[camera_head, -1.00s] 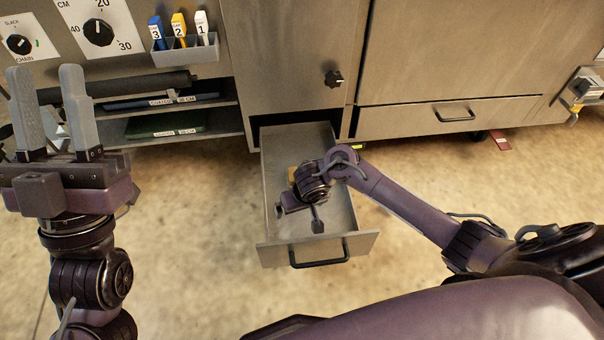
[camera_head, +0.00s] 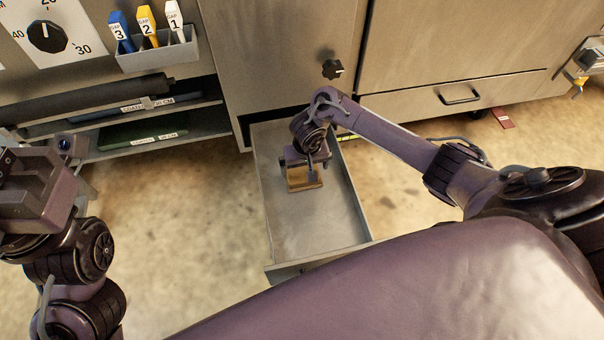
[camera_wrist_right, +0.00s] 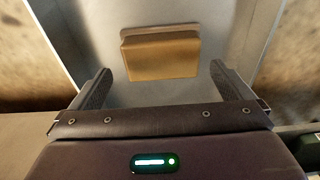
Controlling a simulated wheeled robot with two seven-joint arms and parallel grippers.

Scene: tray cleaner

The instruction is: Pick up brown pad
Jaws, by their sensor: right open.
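The brown pad (camera_head: 303,180) lies in the open metal drawer (camera_head: 312,225), towards its back. In the right wrist view the pad (camera_wrist_right: 160,55) is a tan block with a raised darker edge, just ahead of the fingers. My right gripper (camera_head: 306,166) is over the drawer, directly above the pad and partly covering it. In the right wrist view my right gripper (camera_wrist_right: 160,75) is open, with its fingers apart on either side and nothing between them. My left gripper (camera_head: 30,190) is at the left edge, away from the drawer, with its fingers out of view.
The drawer's side walls (camera_head: 345,185) stand close on both sides of the right gripper. The cabinet (camera_head: 285,55) with a black knob (camera_head: 332,69) rises behind. Shelves with labelled boards (camera_head: 145,132) and a holder with numbered gauges (camera_head: 160,57) are at the left.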

